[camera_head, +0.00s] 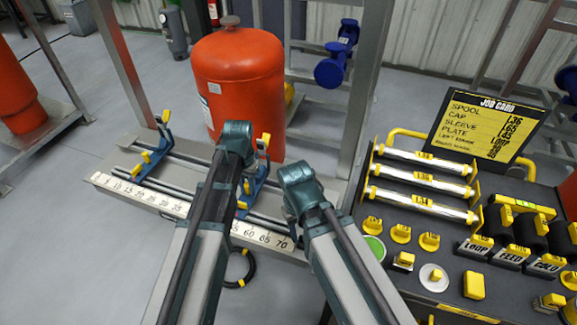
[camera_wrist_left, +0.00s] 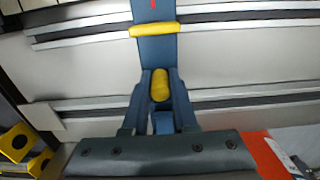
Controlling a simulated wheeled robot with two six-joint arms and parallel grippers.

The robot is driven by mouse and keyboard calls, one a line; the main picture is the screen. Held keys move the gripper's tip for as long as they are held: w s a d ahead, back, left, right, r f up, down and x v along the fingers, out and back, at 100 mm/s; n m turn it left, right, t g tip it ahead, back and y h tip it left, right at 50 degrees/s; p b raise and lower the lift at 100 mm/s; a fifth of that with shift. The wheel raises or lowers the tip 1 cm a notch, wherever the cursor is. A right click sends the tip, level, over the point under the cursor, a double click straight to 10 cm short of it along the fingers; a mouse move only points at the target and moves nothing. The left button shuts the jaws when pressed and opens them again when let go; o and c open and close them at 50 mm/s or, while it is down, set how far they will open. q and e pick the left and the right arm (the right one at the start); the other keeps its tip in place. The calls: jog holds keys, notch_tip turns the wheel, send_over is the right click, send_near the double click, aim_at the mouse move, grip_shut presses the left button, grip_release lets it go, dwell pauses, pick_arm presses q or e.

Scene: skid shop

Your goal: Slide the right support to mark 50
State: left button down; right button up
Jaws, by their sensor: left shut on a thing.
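The right support (camera_head: 262,162) is a blue bracket with yellow parts on the two rails, in front of the red tank. In the left wrist view its blue body (camera_wrist_left: 152,45) carries a yellow band. My left gripper (camera_wrist_left: 160,90) is shut on the support's yellow knob, one finger on each side. The scale strip (camera_head: 272,238) runs along the front of the rails. Its 60, 65 and 70 show right of my left arm, which hides the middle numbers. I cannot tell which mark the support is at. My right gripper (camera_head: 298,175) is right of the support; its fingers are hidden.
The left support (camera_head: 155,150) stands farther left on the rails (camera_head: 190,165). The red tank (camera_head: 240,85) rises close behind. A dark bench (camera_head: 390,215) with rollers, yellow parts and a job card (camera_head: 487,125) is on the right. A black cable coil (camera_head: 240,268) lies on the floor.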

pick_arm(q)
jog(key=shift+w+a, duration=0.1)
jog(key=shift+a, duration=0.05)
dwell(0.3)
jog(key=shift+w+a, duration=0.35)
jog(key=shift+a, duration=0.45)
jog(key=shift+w+a, duration=0.3)
jog(key=shift+a, duration=0.45)
jog(key=shift+w+a, duration=0.2)
jog(key=shift+a, duration=0.25)
jog(key=c, duration=0.7)
grip_release()
pick_arm(e)
jog(key=shift+r, duration=0.1)
pick_arm(q)
notch_tip(320, 180, up, 7)
jog(key=p, duration=0.7)
jog(key=shift+s, duration=0.1)
pick_arm(e)
notch_tip(320, 180, up, 7)
